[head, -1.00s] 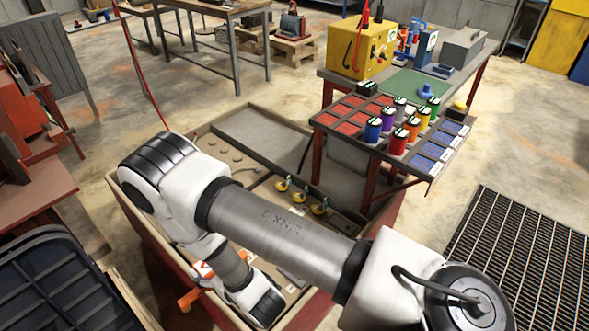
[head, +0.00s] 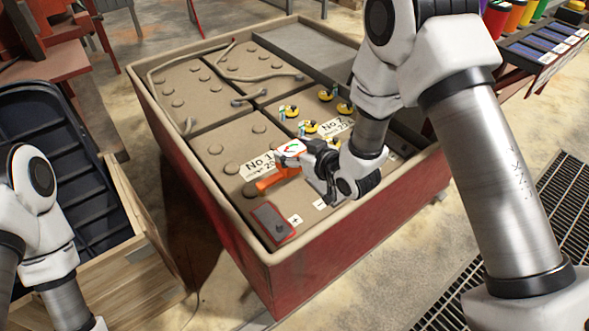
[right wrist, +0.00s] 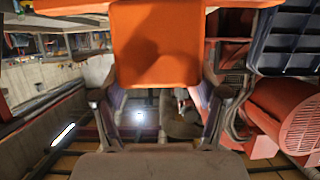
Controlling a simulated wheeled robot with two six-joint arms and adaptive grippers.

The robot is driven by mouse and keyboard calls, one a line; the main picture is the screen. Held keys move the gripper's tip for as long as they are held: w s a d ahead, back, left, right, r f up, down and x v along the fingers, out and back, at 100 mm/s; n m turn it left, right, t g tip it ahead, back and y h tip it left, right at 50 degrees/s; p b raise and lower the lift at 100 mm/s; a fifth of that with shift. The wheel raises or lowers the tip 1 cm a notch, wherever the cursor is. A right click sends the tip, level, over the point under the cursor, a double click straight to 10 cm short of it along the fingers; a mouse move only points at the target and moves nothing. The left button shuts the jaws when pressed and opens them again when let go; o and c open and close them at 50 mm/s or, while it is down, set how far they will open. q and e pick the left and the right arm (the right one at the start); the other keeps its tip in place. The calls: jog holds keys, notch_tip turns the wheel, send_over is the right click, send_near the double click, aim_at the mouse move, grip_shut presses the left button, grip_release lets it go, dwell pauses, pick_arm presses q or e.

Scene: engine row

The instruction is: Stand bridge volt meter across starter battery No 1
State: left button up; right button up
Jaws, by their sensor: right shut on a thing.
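Starter battery No 1 (head: 216,165) sits in the near part of a red battery box and carries a white "No.1" label (head: 258,166). At its near end is a grey pad with a red border (head: 272,222), beside a plus mark; a minus mark shows farther right. My right gripper (head: 318,178) is shut on the bridge volt meter (head: 290,149), which has a white face and an orange part. It is over the battery's right side; whether it touches is unclear. In the right wrist view an orange part (right wrist: 158,45) fills the top middle. My left gripper is out of view.
The box has a raised tan rim (head: 170,150). Neighbouring batteries bear cables and yellow caps (head: 308,127); one is labelled No.2 or similar. A dark blue crate (head: 75,150) stands left, a floor grate (head: 570,185) right, and a bench with coloured cans upper right.

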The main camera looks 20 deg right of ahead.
aim_at(295, 173)
jog(key=shift+r, duration=0.15)
jog(key=shift+s+p, duration=0.15)
jog(key=shift+p, duration=0.15)
jog(key=shift+s, duration=0.1)
jog(key=shift+f+b, duration=1.9)
jog(key=shift+f, duration=0.9)
jog(key=shift+f+b, duration=0.45)
jog(key=shift+f, duration=0.6)
jog(key=o, duration=1.5)
jog(key=shift+c, duration=0.2)
